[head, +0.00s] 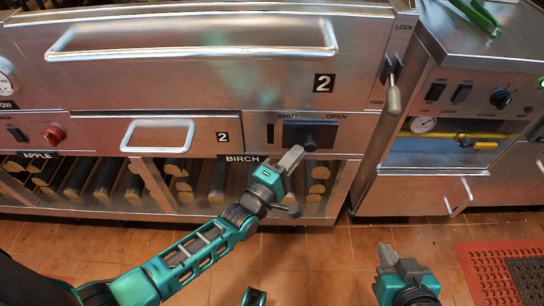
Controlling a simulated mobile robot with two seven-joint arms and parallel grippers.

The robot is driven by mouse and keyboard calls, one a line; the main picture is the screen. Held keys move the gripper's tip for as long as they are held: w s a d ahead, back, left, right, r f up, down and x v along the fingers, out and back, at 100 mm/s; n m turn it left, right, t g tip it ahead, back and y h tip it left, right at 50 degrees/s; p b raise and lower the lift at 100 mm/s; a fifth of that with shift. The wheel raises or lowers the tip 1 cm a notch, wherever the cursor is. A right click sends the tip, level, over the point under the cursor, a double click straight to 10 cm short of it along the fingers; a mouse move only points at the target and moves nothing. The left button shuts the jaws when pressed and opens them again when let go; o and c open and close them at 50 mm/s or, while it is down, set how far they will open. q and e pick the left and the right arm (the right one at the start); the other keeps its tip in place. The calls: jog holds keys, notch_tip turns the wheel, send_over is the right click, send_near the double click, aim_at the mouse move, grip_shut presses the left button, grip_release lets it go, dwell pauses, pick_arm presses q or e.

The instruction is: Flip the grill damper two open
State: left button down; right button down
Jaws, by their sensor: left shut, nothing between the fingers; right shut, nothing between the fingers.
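The damper two control sits on the steel front below the drawer marked 2. It has a dark plate (322,130) under the labels SHUT and OPEN, with a dark knob (309,143) at its lower middle. A narrow dark slot (270,133) lies left of the plate, below SHUT. My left gripper (296,152) is shut and empty. Its tips are just left of and below the knob; I cannot tell if they touch it. My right gripper (388,257) is shut and empty, low over the floor at the right, well away from the damper.
A big drawer with a long handle (190,50) is above; a smaller drawer handle (157,135) is left. A lock lever (393,95) stands out at the right. Logs (105,178) fill the racks below. A control cabinet (470,90) stands right. The tiled floor in front is mostly clear.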

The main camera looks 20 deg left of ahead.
pick_arm(q)
jog(key=d, duration=0.2)
jog(key=w+d, duration=0.1)
jog(key=d+b, duration=0.1)
jog(key=d, duration=0.1)
jog(key=shift+w+d+r, duration=0.1)
jog(key=shift+w+d, duration=0.25)
pick_arm(e)
jog(key=shift+f, duration=0.65)
